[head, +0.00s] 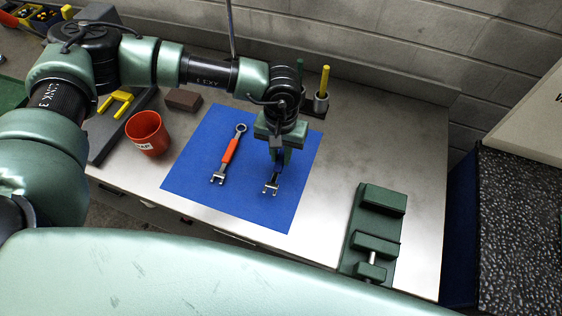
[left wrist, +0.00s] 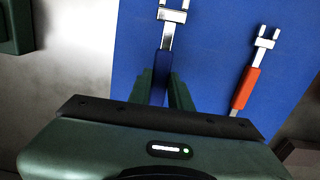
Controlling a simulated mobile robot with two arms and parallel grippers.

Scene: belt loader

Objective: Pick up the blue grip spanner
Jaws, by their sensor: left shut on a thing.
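The blue grip spanner (left wrist: 163,62) lies over the blue mat (head: 197,172), its silver open jaw (head: 270,187) pointing to the front. My left gripper (head: 279,158) is shut on its blue grip; in the left wrist view the fingers (left wrist: 164,92) stand on either side of the grip. I cannot tell whether the spanner is lifted off the mat. Its far end is hidden by the gripper. The orange grip spanner (head: 230,152) lies on the mat to the left, apart from the gripper; it also shows in the left wrist view (left wrist: 245,88). My right gripper is not in view.
A red cup (head: 147,133) and a brown block (head: 183,99) stand left of the mat. A green vise (head: 372,235) sits at the right. A holder with green and yellow sticks (head: 322,88) stands behind. The metal bench is clear between mat and vise.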

